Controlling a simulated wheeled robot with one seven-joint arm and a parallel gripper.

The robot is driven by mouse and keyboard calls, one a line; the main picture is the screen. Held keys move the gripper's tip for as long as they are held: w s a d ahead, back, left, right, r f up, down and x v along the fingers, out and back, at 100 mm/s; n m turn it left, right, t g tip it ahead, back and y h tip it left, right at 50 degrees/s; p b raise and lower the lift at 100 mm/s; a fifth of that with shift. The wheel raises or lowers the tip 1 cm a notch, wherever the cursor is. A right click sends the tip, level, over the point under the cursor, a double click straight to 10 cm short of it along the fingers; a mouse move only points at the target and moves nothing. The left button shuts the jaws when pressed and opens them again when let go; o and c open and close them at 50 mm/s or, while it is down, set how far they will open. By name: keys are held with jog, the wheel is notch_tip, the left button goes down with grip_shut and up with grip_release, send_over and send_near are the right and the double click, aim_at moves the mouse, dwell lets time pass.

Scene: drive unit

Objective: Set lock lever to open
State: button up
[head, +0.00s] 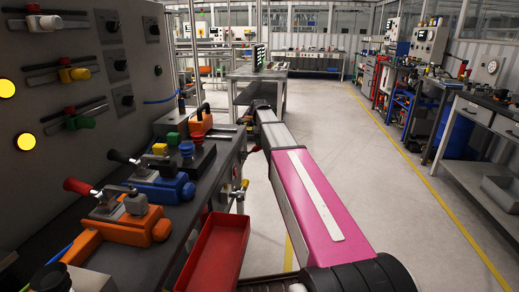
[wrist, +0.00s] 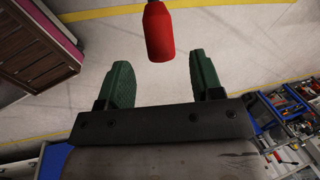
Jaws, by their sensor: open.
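A red handle (wrist: 159,32), likely the lock lever's grip, hangs in from the top of the wrist view. It lies just ahead of the gap between my fingertips, roughly centred, and neither finger visibly touches it. My gripper (wrist: 162,70) is open and empty, with its green fingers wide apart. In the head view, my arm reaches forward along the right side of the bench (head: 190,225). The gripper is small and partly hidden there. Which head-view part the red handle belongs to, and the lever's pivot, I cannot tell.
An orange unit with a red-handled lever (head: 77,186) and a blue unit with a black-handled lever (head: 122,157) stand on the bench. A grey panel (head: 75,110) rises behind them. A red tray (head: 217,250) sits beside my arm. The floor (head: 345,150) at right is clear.

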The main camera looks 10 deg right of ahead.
aim_at(259, 148)
jog(key=x, duration=0.6)
jog(key=shift+f, duration=0.35)
grip_shut()
